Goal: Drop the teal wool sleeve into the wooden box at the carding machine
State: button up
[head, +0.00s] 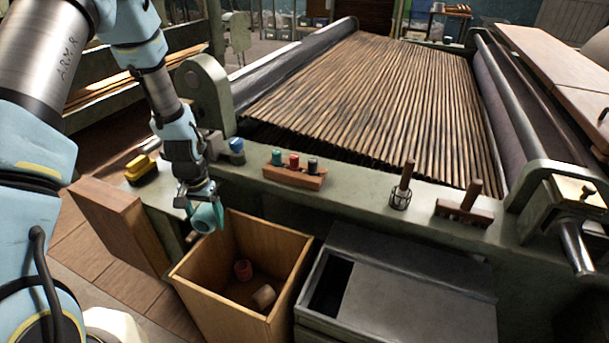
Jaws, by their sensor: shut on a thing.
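My gripper (203,205) is shut on the teal wool sleeve (207,218), a short tube. It holds the sleeve tilted near the back left corner of the wooden box (281,264). I cannot tell whether the sleeve is above the opening or just outside the rim. The box is open at the top. A red sleeve (243,269) and a pale pinkish sleeve (264,295) lie on its floor. The carding machine (365,95), with its slatted bed, stands behind the box. Part of the sleeve is hidden by my gripper.
On the machine's ledge are a yellow-and-black item (141,169), a blue spool (237,145), a wooden holder (294,175) with small coloured spools, a wire-ended tool (402,187) and a wooden brush (464,207). A grey metal bin (400,303) stands right of the box, a wooden panel (119,228) left.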

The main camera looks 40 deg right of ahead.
jog(key=s+d+f+m+b, duration=0.2)
jog(key=s+d+f+b, duration=0.2)
jog(key=d+f, duration=0.3)
notch_tip(320, 180, down, 3)
jog(key=shift+s+r+m+b, duration=0.1)
jog(key=shift+s+m+b, duration=0.05)
jog(key=shift+m+b, duration=0.3)
jog(key=o, duration=0.8)
jog(key=shift+c, duration=0.2)
jog(key=shift+r, duration=0.1)
notch_tip(320, 180, up, 11)
jog(key=b, duration=0.1)
